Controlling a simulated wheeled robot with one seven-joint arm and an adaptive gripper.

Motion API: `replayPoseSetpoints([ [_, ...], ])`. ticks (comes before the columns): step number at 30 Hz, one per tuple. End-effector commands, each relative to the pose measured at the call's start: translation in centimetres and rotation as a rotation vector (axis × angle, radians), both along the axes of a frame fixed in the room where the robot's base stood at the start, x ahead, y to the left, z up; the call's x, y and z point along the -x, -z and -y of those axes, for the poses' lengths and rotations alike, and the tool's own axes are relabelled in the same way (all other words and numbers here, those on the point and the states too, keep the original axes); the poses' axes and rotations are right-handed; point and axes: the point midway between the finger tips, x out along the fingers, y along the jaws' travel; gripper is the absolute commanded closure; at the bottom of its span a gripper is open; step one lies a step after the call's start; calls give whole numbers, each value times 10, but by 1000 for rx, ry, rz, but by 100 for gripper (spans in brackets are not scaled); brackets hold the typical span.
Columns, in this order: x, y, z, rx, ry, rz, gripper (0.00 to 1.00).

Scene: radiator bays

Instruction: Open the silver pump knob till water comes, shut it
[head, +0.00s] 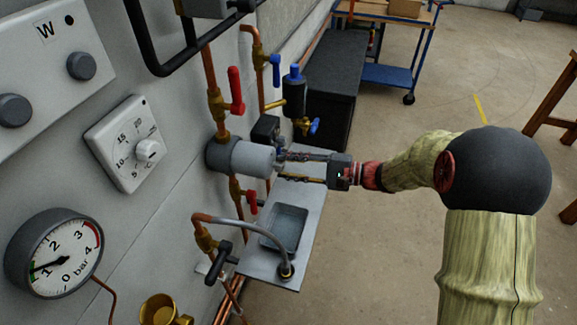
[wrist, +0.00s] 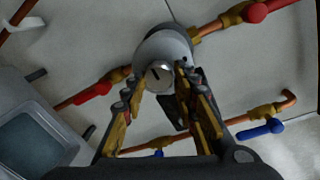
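The pump (head: 250,158) is a grey cylinder on the panel with a dark rear part. It also shows in the wrist view (wrist: 165,44). Its silver knob (wrist: 160,77) is small and round, with a dark mark line on its face. In the head view I cannot clearly make out the knob at the pump's front end. My gripper (head: 284,167) is open, in front of the pump. In the wrist view the fingertips (wrist: 161,72) lie left and right of the knob; I cannot tell whether they touch it. No running water shows.
Below the pump, a shelf (head: 308,208) carries a grey basin (head: 288,228) and a hose end (head: 286,270). Red-handled valves (head: 236,90), blue-handled valves (head: 275,70) and copper pipes crowd the pump. A pressure gauge (head: 62,252) is at lower left. Floor at right is mostly free.

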Motion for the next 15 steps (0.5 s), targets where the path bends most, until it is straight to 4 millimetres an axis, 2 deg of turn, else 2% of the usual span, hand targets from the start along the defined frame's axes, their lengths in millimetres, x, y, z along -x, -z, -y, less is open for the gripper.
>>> replayPoseSetpoints([
  [8, 0, 0, 0, 0, 0, -1, 54],
  [15, 0, 0, 0, 0, 0, -1, 54],
])
